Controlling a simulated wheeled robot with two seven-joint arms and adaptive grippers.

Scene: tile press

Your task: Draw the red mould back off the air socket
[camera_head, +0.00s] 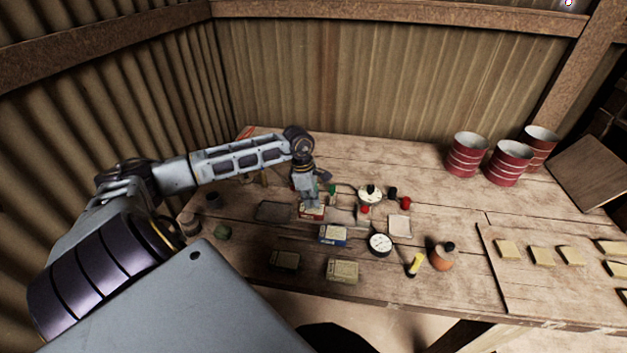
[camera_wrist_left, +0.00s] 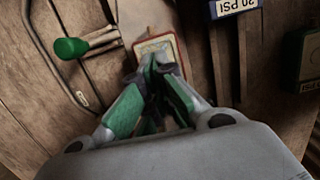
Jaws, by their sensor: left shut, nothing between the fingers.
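The red mould (camera_head: 312,214) lies on the bench, a small block with a red edge and a pale top. In the left wrist view part of it shows (camera_wrist_left: 172,44), with a light grey piece (camera_wrist_left: 142,14) beside its far end. My left gripper (camera_head: 307,205) points down at the mould; its fingertips (camera_wrist_left: 157,66) are together with nothing between them. They overlap the mould's near edge in the wrist view; I cannot tell whether they touch it. The air socket cannot be made out clearly. My right gripper is not in view.
A blue box (camera_head: 333,235) marked 20 PSI stands close by. A green-knobbed lever (camera_wrist_left: 70,48) is near the fingers. A round gauge (camera_head: 380,244), yellow-green boxes (camera_head: 342,271) and an orange jug (camera_head: 441,258) stand in front. Red drums (camera_head: 467,155) stand at the back right.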

